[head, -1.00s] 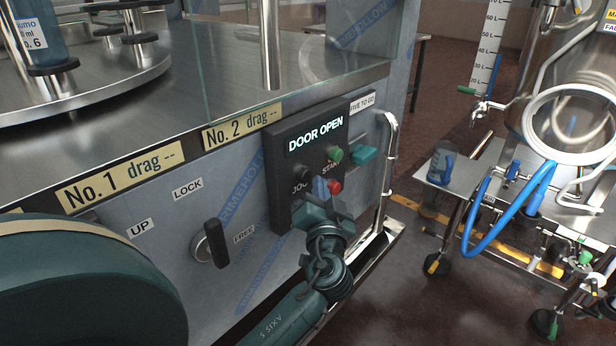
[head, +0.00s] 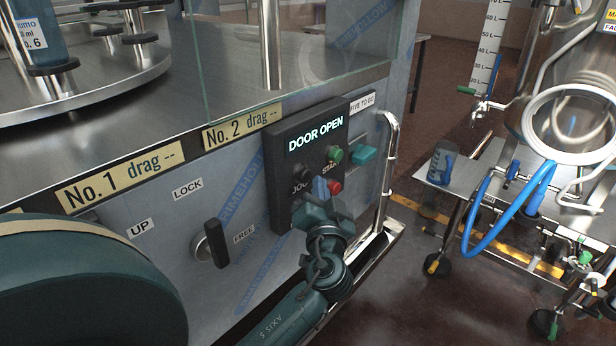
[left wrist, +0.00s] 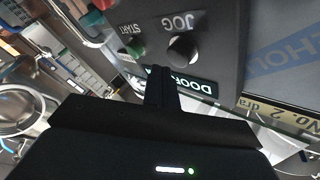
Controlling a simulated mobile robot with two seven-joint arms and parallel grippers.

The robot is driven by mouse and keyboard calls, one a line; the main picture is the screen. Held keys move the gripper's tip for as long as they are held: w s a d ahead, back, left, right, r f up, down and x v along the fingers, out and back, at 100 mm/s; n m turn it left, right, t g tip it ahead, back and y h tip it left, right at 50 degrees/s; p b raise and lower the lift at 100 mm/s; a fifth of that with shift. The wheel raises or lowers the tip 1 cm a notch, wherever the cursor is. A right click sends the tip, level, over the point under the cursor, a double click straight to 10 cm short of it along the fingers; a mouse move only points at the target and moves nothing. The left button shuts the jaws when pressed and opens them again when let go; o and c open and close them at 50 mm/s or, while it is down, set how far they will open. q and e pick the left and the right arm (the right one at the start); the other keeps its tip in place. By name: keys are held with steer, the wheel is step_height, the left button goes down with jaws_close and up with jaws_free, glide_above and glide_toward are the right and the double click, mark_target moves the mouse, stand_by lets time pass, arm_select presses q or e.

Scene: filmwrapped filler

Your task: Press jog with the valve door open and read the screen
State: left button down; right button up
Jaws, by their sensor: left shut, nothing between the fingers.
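A dark control panel (head: 283,195) on the machine's front carries a lit screen (head: 316,134) reading "DOOR OPEN". Below the screen are a black jog button (head: 304,173), a green start button (head: 334,154) and a red button (head: 335,187). My left gripper (head: 320,187) is shut and empty, close in front of the panel's lower part. In the left wrist view its shut fingers (left wrist: 160,82) appear beside the jog button (left wrist: 184,50), overlapping the screen (left wrist: 190,84). I cannot tell whether they touch the panel. I cannot identify the valve door. My right gripper is not in view.
A black lever (head: 216,243) sits left of the panel near LOCK and FREE labels. A bent metal rail (head: 389,165) and a teal block (head: 363,153) are right of it. A glass pane (head: 235,65) stands above. A steel cart (head: 465,178) with blue hose is farther right.

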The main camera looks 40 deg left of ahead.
arm_select(q)
steer(key=shift+a, duration=0.15)
steer(key=shift+a, duration=0.3)
steer(key=shift+a, duration=0.2)
stand_by(0.5)
steer(key=shift+w+a, duration=0.1)
steer(key=shift+a, duration=0.45)
stand_by(0.3)
steer(key=shift+a, duration=0.1)
stand_by(0.3)
steer(key=shift+d+b, duration=0.7)
steer(key=shift+d, duration=0.55)
